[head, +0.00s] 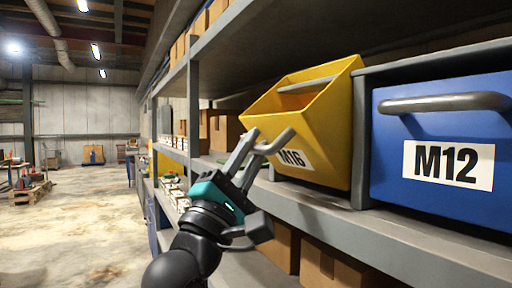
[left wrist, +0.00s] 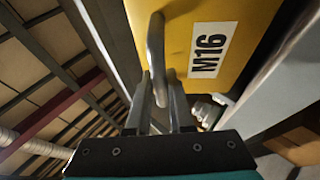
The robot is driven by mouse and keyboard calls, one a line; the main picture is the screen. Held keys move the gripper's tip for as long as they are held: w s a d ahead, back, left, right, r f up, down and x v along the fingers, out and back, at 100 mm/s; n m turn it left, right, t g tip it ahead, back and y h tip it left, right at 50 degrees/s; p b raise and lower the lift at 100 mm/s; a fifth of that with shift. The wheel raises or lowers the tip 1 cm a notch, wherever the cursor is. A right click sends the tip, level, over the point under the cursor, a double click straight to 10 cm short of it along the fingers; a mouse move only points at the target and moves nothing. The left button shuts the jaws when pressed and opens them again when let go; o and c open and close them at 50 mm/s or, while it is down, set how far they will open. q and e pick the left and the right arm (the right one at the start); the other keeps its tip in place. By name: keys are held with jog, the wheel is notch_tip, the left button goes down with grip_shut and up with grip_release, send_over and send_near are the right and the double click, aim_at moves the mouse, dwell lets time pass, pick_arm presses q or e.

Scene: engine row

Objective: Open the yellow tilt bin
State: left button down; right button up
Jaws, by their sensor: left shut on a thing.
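The yellow tilt bin (head: 318,125), labelled M16, sits on the shelf with its top tipped out toward the aisle. Its open top and part of its inside show in the head view. Its front face with the label also shows in the left wrist view (left wrist: 258,25). My left gripper (head: 251,146) is at the front of the bin, shut on its grey handle (left wrist: 156,45). In the left wrist view the handle runs down between the two fingers (left wrist: 160,85). The bottom of the bin's inside is hidden. My right gripper is not in view.
A blue bin (head: 440,195) labelled M12 stands closed to the right, behind a grey divider (head: 360,140). The shelf edge (head: 400,240) runs below both. Cardboard boxes (head: 335,268) sit on the lower shelf. The aisle floor (head: 80,235) at the left is clear nearby.

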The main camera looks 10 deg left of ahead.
pick_arm(q)
jog(key=shift+f, duration=0.1)
jog(key=c, duration=0.8)
grip_release()
jog(key=p+v, duration=0.3)
jog(key=v, duration=1.2)
jog(key=shift+f, duration=0.1)
